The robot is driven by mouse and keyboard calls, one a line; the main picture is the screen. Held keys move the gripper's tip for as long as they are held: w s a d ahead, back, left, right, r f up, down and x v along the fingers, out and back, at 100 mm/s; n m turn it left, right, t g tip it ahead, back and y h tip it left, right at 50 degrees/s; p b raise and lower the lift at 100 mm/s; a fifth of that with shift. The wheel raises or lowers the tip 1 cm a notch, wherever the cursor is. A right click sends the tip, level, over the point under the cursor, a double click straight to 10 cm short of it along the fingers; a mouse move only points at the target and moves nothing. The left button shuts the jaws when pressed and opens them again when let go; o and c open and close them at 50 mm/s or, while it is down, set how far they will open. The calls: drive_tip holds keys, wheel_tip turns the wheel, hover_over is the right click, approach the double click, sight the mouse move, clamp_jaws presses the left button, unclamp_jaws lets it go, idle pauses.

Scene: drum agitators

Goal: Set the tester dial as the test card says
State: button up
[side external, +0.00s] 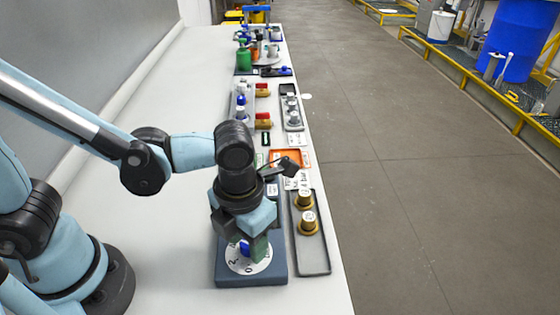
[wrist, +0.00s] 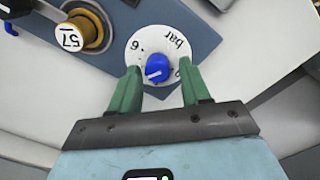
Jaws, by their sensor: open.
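The tester dial (side external: 236,262) is a white disc with black marks on a dark blue-grey plate (side external: 250,279). In the wrist view the disc (wrist: 147,42) shows "bar" and a 6. A blue knob (wrist: 158,68) with a white pointer line sits at its centre; the knob also shows in the side view (side external: 245,248). My gripper (wrist: 160,77) is open, with one green finger on either side of the knob. I cannot tell whether the fingers touch it. Small white cards (side external: 297,181) lie beyond the dial; their text is too small to read.
A grey tray (side external: 315,262) right of the plate holds two brass pieces with white tops (side external: 308,222). Farther along the bench are an orange-framed card (side external: 287,158), trays of small parts and a green bottle (side external: 243,57).

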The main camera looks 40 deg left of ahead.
sight(247, 244)
drive_tip(key=shift+w+r, duration=0.1)
drive_tip(key=shift+r, duration=2.05)
drive_tip(key=w+a+r+m+t, duration=0.2)
drive_tip(key=a+m, duration=0.6)
drive_tip(key=m, duration=1)
drive_tip(key=w+a+r+m+t, duration=0.3)
drive_tip(key=a+m+t, duration=0.2)
drive_tip(key=m, duration=1.3)
drive_tip(key=a, duration=0.3)
drive_tip(key=shift+w, duration=0.15)
